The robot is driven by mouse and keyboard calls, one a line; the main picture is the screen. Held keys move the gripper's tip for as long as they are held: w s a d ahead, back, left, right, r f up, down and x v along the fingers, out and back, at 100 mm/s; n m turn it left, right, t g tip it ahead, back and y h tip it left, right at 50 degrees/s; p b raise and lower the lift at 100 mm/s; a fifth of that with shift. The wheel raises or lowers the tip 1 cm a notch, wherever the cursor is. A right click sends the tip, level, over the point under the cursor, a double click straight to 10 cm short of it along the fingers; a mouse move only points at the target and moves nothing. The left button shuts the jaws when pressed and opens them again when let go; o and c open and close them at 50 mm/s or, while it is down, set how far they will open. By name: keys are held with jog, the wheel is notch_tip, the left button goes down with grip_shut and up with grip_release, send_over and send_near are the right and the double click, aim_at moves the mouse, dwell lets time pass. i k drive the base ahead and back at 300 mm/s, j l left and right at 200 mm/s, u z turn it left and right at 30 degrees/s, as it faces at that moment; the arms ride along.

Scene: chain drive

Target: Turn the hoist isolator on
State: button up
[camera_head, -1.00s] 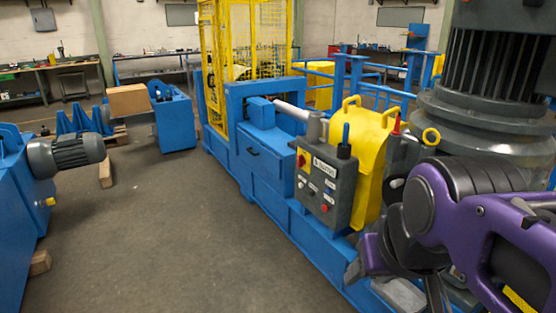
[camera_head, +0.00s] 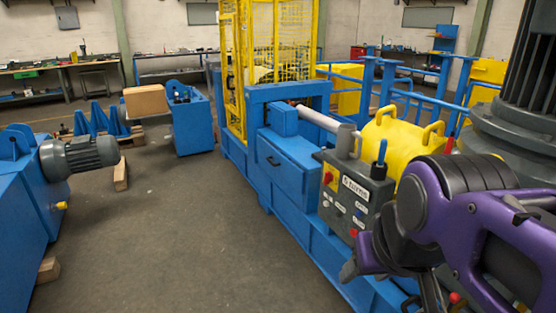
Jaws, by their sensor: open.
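A dark grey control box (camera_head: 352,203) stands on the blue machine frame right of centre. A red switch knob on a yellow plate (camera_head: 328,178), which looks like the isolator, is at its upper left corner. A white label, too small to read surely, sits beside it, with smaller labels and a red button (camera_head: 353,233) below. My gripper (camera_head: 390,276) is at the lower right, in front of and below the box in the picture. It is open, with no object seen in it. My purple arm hides the box's lower right part.
A blue-handled lever (camera_head: 381,152) rises from the box top. A yellow guard (camera_head: 398,132) and large grey motor (camera_head: 520,110) stand behind and right. Another blue machine (camera_head: 25,235) is at the left. The grey floor (camera_head: 180,250) between is clear.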

aim_at(328, 177)
jog(key=i+l+u, duration=0.15)
jog(key=i+u, duration=0.2)
jog(key=i, duration=0.75)
